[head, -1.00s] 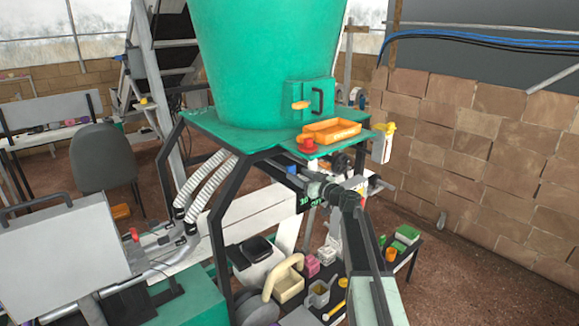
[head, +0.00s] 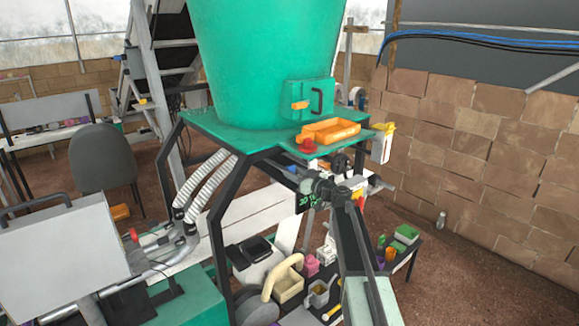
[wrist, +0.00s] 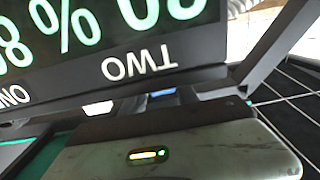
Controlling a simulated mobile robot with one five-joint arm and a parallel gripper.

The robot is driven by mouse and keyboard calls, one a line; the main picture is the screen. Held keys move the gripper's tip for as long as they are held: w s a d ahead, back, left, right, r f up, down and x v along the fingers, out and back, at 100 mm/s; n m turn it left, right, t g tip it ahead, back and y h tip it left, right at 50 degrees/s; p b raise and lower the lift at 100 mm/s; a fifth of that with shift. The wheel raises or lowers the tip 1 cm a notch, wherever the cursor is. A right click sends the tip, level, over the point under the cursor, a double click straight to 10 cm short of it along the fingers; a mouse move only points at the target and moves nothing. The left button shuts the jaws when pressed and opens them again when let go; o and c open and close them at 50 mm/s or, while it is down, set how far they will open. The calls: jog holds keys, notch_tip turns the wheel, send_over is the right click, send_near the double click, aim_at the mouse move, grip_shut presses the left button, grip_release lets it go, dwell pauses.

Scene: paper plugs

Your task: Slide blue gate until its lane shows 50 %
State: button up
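A small blue part (wrist: 162,94), likely the blue gate's tab, shows under the lower edge of the display panel in the wrist view. A pale tab (wrist: 97,108) is to its left. The dark display (wrist: 125,45) appears upside down with glowing green digits and percent signs, cut off by the frame; the labels TWO and part of ONE show. In the head view the display (head: 306,200) is too small to read. My gripper (head: 308,186) is in front of the frame under the green hopper. Its fingertips are not distinguishable, and contact with the blue part cannot be told.
The green hopper (head: 262,60) stands on a dark-legged frame, with an orange tray (head: 328,132) and a red button (head: 307,147) on its ledge. A low dark table with small containers (head: 405,235) is below right. A brick wall (head: 480,150) bounds the right side.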

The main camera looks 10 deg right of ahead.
jog(key=shift+s+d, duration=0.15)
jog(key=shift+s, duration=0.2)
dwell(1.1)
jog(key=o, duration=1.3)
jog(key=shift+c, duration=0.2)
jog(key=shift+v, duration=2)
